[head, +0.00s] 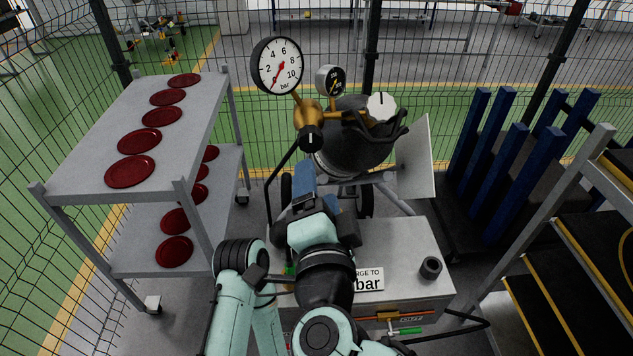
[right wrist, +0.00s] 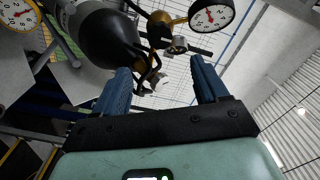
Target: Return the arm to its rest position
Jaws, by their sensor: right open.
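My right arm, mint green and black, reaches up from the bottom middle of the head view. Its gripper (head: 305,182) has blue fingers and is over the far edge of the grey box, in front of the dark gas cylinder (head: 350,150). In the right wrist view the two blue fingers of the gripper (right wrist: 160,85) stand apart with nothing between them. The cylinder (right wrist: 100,40), its brass regulator and gauges show beyond the fingers. Whether the fingertips touch anything cannot be told. My left gripper is not in view.
The large gauge (head: 277,65) and small gauge (head: 331,80) rise above the regulator, with a white knob (head: 381,106) to the right. The grey box (head: 405,255) lies below. A shelf cart (head: 85,150) holds several red discs at left; blue posts (head: 490,150) and steps (head: 560,275) stand right.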

